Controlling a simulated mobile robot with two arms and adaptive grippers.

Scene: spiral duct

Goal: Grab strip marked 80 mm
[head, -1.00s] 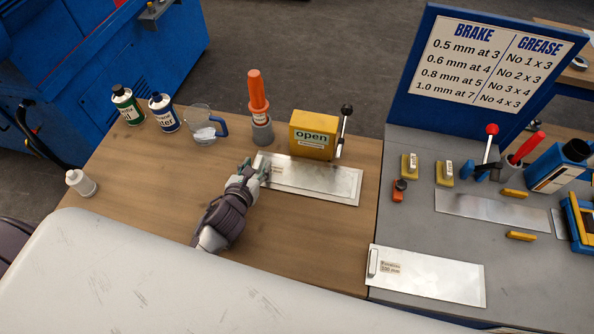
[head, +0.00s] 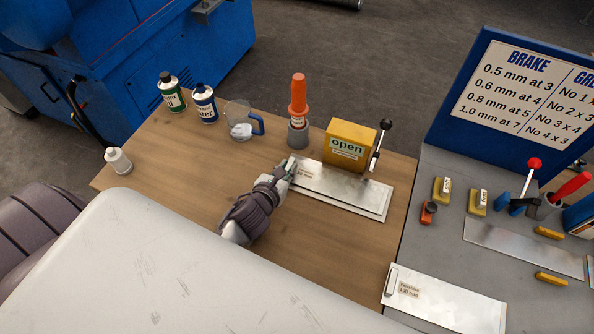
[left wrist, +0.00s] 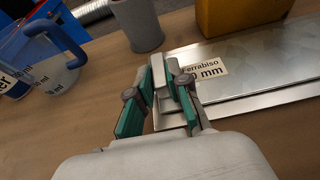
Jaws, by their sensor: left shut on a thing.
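A thin metal strip (head: 340,186) lies at the middle of the wooden bench, over a wider metal plate (head: 372,214). Its label (left wrist: 204,70) reads "Ferrabiso" and "0 mm" in the left wrist view; the leading digit is hidden. My left gripper (head: 286,168) is at the strip's left end. In the left wrist view its green-padded fingers (left wrist: 165,80) are shut on a small grey grip at that end. I cannot tell whether the strip is raised off the plate. My right gripper is not in view.
A yellow "open" box with a lever (head: 348,143) stands behind the strip. An orange-handled tool in a grey cup (head: 298,118), a jug (head: 238,125) and bottles (head: 204,104) stand farther left. Another labelled strip (head: 445,302) lies on the grey bench at right.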

